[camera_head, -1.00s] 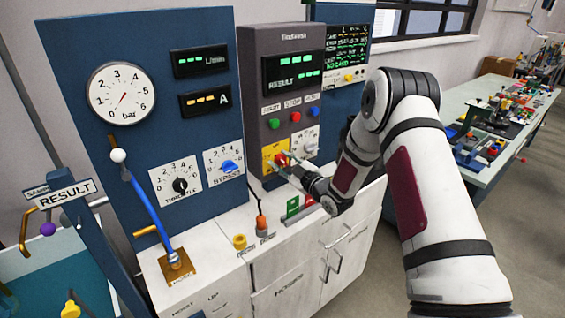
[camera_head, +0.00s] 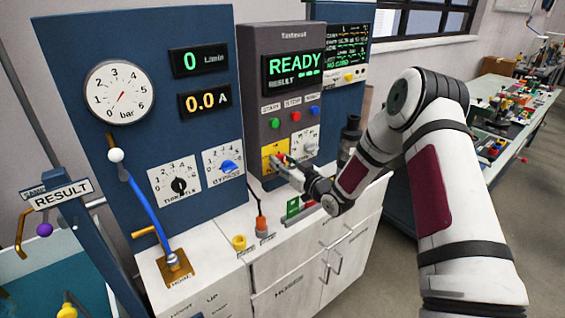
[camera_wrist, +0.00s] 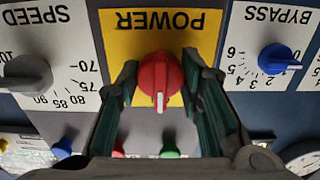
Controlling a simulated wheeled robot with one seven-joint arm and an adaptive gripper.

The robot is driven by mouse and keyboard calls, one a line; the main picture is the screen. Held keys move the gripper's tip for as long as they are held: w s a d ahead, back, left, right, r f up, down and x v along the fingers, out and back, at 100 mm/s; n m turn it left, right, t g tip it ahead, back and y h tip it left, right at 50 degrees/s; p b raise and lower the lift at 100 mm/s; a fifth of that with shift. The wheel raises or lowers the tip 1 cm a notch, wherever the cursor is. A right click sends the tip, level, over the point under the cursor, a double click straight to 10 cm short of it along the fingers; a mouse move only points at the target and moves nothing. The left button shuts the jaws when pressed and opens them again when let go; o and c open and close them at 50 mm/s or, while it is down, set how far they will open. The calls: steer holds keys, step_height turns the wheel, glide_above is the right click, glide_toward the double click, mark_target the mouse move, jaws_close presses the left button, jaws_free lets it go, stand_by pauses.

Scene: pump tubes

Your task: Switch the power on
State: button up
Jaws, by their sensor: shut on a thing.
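The red power knob (camera_wrist: 160,82) sits on a yellow POWER plate (camera_wrist: 120,44), which appears upside down in the wrist view. My gripper (camera_wrist: 160,68) has one finger on each side of the knob and is shut on it. The knob's white mark points toward the bottom of the wrist view. In the head view my gripper (camera_head: 280,161) reaches the yellow plate (camera_head: 269,149) on the grey console and partly hides the knob. The console display (camera_head: 295,68) reads READY. The blue panel's readouts show 0 L/min (camera_head: 199,61) and 0.0 A (camera_head: 205,102).
Green, red and blue buttons (camera_head: 295,116) sit above the power plate. A speed knob (camera_wrist: 27,74) and the blue bypass knob (camera_wrist: 275,58) flank it. An orange-topped plug (camera_head: 261,224) stands on the bench below.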

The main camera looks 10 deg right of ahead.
steer(key=shift+f, duration=0.15)
steer(key=o, duration=1.2)
steer(key=v, duration=1.2)
